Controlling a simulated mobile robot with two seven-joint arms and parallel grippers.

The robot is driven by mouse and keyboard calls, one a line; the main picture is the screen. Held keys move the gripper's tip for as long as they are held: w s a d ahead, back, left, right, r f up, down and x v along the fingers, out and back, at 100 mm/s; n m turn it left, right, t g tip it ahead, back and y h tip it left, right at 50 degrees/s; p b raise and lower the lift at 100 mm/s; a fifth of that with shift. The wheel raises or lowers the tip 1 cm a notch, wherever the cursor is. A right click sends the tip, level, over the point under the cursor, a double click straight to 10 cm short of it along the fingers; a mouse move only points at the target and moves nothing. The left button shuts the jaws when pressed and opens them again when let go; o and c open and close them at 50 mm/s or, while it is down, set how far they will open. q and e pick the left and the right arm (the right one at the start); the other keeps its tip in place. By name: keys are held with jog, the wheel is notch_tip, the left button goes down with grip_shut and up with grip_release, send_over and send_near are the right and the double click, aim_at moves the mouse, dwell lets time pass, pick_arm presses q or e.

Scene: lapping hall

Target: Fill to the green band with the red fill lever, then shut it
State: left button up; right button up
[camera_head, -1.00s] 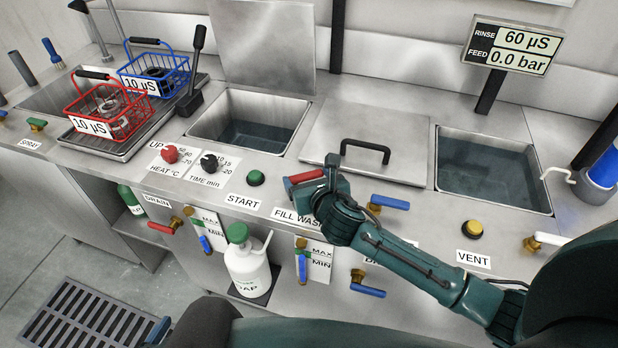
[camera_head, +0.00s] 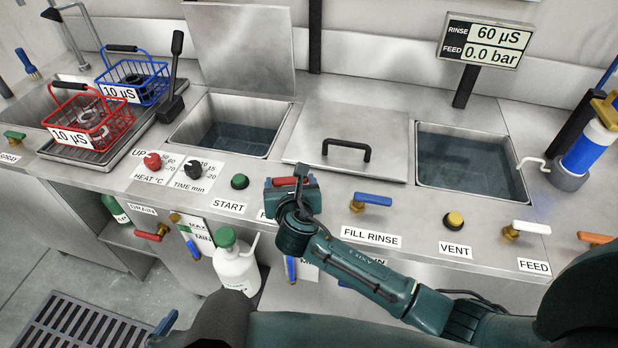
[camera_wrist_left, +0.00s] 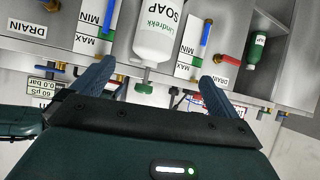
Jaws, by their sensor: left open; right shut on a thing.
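The red fill lever (camera_head: 284,181) sits on the counter front beside the START button. My right gripper (camera_head: 296,186) is shut on it and hides part of it and most of its label. The left basin (camera_head: 235,128) has its lid raised and holds dark water. Below the counter is a gauge plate (camera_head: 306,270), mostly hidden by my right arm. It also shows upside down in the left wrist view (camera_wrist_left: 93,28), with a green MAX patch and a MIN mark; I cannot read the level. My left gripper (camera_wrist_left: 155,75) is open and empty, below the soap bottle (camera_wrist_left: 160,30).
A blue FILL RINSE lever (camera_head: 373,199), a yellow VENT button (camera_head: 454,220) and a white FEED lever (camera_head: 530,227) lie to the right. A closed lid (camera_head: 385,165) covers the middle. Red (camera_head: 108,118) and blue (camera_head: 160,80) baskets stand at left. The display reads 60 µS, 0.0 bar.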

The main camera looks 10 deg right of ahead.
jog(key=shift+s+a+r+m+h+p, duration=0.1)
jog(key=shift+a+m+h+p, duration=0.05)
jog(key=shift+m+h, duration=0.3)
jog(key=shift+s+a+m+h+p, duration=0.1)
jog(key=shift+m+h+p, duration=0.05)
jog(key=shift+m+h, duration=0.25)
jog(key=shift+a+m+g+h, duration=0.15)
jog(key=shift+m+g+h, duration=0.25)
jog(key=shift+m+h, duration=0.25)
pick_arm(q)
jog(key=shift+s+a+f+p, duration=0.15)
jog(key=shift+s+p, duration=0.05)
jog(key=shift+p, duration=0.15)
pick_arm(e)
jog(key=shift+s+a+m+g+h, duration=0.15)
jog(key=shift+m+g+h, duration=0.15)
jog(key=shift+m+h, duration=0.3)
jog(key=o, duration=1.4)
jog(key=shift+h, duration=0.3)
pick_arm(q)
jog(key=shift+w, duration=0.1)
jog(key=shift+r, duration=0.3)
